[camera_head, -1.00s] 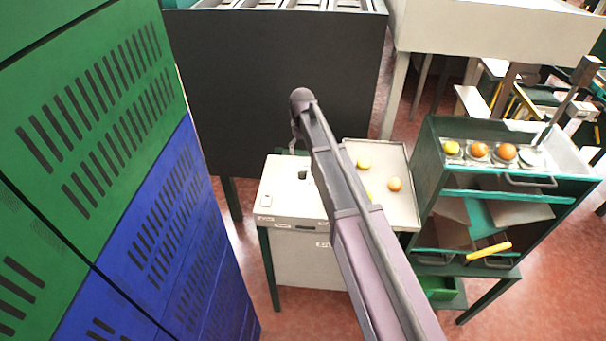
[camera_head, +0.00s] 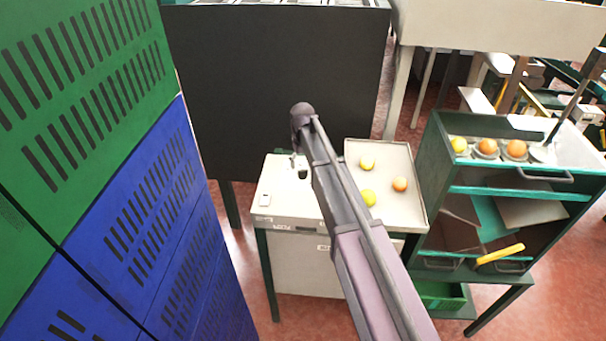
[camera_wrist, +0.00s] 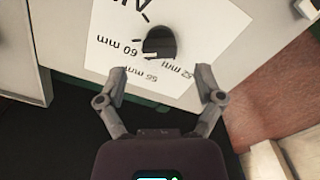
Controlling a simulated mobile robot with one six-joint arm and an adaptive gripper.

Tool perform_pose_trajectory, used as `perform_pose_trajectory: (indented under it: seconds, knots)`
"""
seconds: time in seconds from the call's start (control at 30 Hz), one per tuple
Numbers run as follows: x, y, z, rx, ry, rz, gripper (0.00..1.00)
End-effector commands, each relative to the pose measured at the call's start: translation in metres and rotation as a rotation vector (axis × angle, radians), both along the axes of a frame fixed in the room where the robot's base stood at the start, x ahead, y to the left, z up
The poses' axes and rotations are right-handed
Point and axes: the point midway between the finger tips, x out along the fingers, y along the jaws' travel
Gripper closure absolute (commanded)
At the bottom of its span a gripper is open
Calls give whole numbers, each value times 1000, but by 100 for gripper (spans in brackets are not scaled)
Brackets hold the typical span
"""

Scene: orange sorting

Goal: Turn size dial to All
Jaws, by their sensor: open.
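The size dial is a dark round knob (camera_wrist: 159,42) on a white label plate (camera_wrist: 205,30). In the wrist view the plate reads "60 mm", "55 mm", "52 mm" and a partly cut-off "All", all upside down. In the head view the dial (camera_head: 303,174) is a small dark spot on the white cabinet top. My gripper (camera_wrist: 162,76) is open and empty, its two fingertips apart on the near side of the knob, with the knob ahead of the gap. In the head view my arm mostly hides the gripper.
A tray (camera_head: 415,218) with several oranges and yellow fruit adjoins the cabinet (camera_head: 285,205). A green rack (camera_head: 440,150) with fruit in cups stands at right. Blue and green crates (camera_head: 150,215) stand close at left, a dark panel (camera_head: 280,80) behind.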

Motion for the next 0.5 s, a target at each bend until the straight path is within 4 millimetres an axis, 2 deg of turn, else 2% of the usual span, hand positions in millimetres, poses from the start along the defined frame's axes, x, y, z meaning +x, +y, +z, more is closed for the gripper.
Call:
perform_pose_trajectory:
  seconds: [0.03,0.2,0.5]
  knots:
    - [0,0,-8,0,0,0,14]
    - [0,0,-20,0,0,-1,14]
    - [0,-1,-33,0,0,-1,14]
